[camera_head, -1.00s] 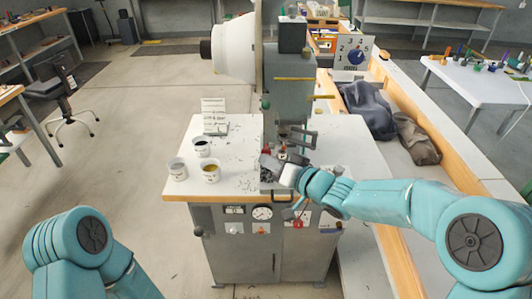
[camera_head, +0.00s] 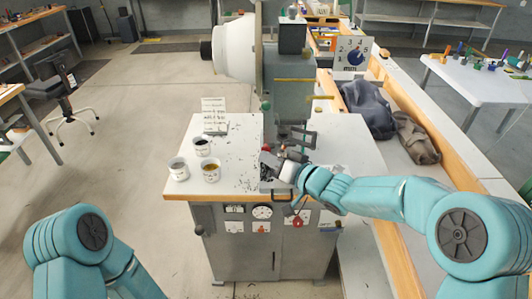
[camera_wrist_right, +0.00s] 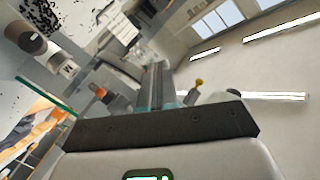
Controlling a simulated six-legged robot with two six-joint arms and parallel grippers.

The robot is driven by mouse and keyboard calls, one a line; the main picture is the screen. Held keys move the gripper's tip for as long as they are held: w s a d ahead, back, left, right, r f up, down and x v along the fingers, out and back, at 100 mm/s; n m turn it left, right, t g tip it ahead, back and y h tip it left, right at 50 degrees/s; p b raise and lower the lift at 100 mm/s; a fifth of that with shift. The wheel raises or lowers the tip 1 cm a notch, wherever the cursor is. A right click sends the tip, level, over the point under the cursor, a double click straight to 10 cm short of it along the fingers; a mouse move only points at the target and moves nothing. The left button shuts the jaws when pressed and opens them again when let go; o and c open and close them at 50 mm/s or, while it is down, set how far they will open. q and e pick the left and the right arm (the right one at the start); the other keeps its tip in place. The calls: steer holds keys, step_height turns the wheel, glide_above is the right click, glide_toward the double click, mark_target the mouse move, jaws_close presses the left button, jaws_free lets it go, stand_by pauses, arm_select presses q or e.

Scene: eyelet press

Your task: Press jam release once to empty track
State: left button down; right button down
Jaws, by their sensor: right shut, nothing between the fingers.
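The eyelet press (camera_head: 288,80) stands at the back of a white-topped cabinet, with a big pale wheel (camera_head: 235,48) on its left. My right gripper (camera_head: 268,161) is at the front of the press, over the worktop, its shut fingers pointing toward the press's lower part. The fingers also show shut and empty in the right wrist view (camera_wrist_right: 155,85). I cannot pick out the jam release or the track; the gripper covers part of that area. A yellow-tipped knob (camera_wrist_right: 199,83) shows right of the fingers in the wrist view. My left gripper is out of view; only its arm shows.
Three cups (camera_head: 202,147) stand on the worktop's left, among scattered dark bits. A dial panel (camera_head: 354,53) stands right of the press. The cabinet front has gauges and a red knob (camera_head: 297,221). Dark cloth bags (camera_head: 368,108) lie to the right.

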steer(key=shift+s+b, duration=0.7)
steer(key=shift+s, duration=0.5)
steer(key=s+b, duration=0.2)
steer(key=s, duration=0.3)
stand_by(0.6)
